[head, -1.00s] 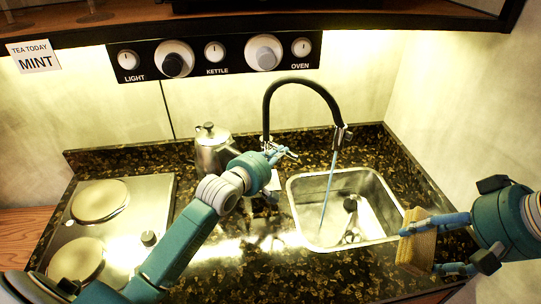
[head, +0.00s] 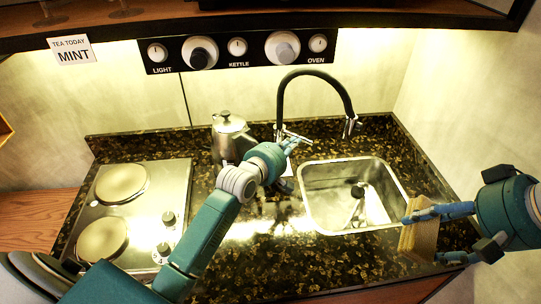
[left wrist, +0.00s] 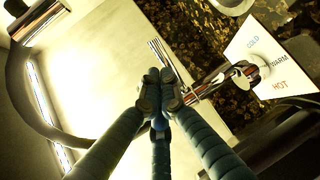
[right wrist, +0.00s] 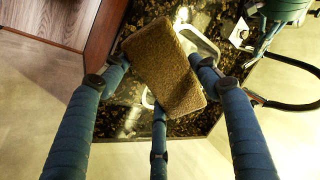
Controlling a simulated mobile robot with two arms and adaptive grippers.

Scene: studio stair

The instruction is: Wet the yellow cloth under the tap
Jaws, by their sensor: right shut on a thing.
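The yellow cloth (head: 419,241), a thick tan block, is held in my right gripper (head: 424,238) beside the sink's right front edge. In the right wrist view the cloth (right wrist: 165,68) sits between the fingers. The black tap (head: 318,74) arches over the steel sink (head: 330,178), and no water stream shows. My left gripper (head: 286,146) is at the tap's lever, left of the sink. In the left wrist view its fingertips (left wrist: 162,90) are together, close to the chrome lever (left wrist: 215,84); whether they touch it is unclear.
A steel kettle (head: 228,138) stands behind my left arm. A hob (head: 155,185) with two plates is at the left. A card (left wrist: 272,55) marked cold, warm and hot lies by the tap base. A wall bounds the counter at the right.

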